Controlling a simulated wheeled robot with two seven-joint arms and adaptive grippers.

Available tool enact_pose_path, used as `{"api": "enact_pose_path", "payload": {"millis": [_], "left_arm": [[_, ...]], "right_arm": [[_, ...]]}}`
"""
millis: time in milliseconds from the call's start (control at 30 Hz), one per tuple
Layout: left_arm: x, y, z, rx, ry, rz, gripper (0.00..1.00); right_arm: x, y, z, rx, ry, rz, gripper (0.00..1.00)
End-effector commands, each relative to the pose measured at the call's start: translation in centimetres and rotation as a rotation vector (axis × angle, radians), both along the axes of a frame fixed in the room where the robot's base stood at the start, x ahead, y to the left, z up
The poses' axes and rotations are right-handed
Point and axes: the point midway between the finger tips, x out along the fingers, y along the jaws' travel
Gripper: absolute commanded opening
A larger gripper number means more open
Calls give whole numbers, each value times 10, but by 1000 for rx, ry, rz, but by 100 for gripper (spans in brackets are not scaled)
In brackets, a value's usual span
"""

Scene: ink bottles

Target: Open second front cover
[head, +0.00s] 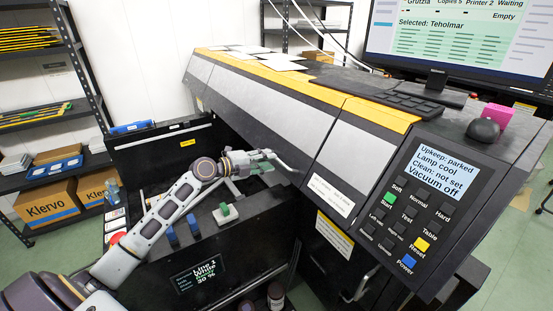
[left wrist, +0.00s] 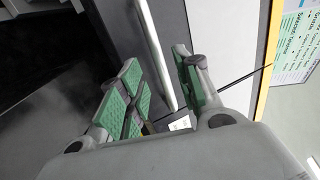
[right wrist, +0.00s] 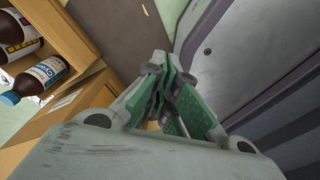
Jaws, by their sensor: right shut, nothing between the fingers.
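The large printer has a sloped front with grey cover panels (head: 262,102) under a yellow strip; another panel (head: 350,150) lies further right. The front panels look closed; I cannot tell which is the second cover. My left gripper (head: 268,160) is at the printer's lower front edge, left of the right-hand panel. In the left wrist view its green-padded fingers (left wrist: 163,95) are apart. A pale bar (left wrist: 156,50) runs between them, with no clear grip on it. My right gripper (right wrist: 168,85) is shut and empty, seen only in the right wrist view.
A dark ink unit with a display (head: 197,276) stands below my left arm, with blue and green knobs on top. The printer's control panel (head: 428,220) is at the right.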

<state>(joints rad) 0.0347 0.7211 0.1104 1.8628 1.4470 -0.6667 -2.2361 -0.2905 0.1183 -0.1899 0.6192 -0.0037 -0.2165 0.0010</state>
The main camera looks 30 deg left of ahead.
Motion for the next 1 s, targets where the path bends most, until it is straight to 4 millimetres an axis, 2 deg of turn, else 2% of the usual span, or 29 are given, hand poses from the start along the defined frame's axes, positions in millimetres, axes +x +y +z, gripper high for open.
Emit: {"api": "enact_pose_path", "payload": {"millis": [233, 500, 1000], "left_arm": [[17, -11, -2, -1, -1, -1, 34], [33, -20, -6, -3, -1, 0, 34], [38, -23, -9, -1, -1, -1, 34]], "right_arm": [[0, 14, 6, 15, 0, -2, 0], [0, 16, 11, 17, 0, -2, 0], [0, 14, 12, 15, 1, -1, 0]]}}
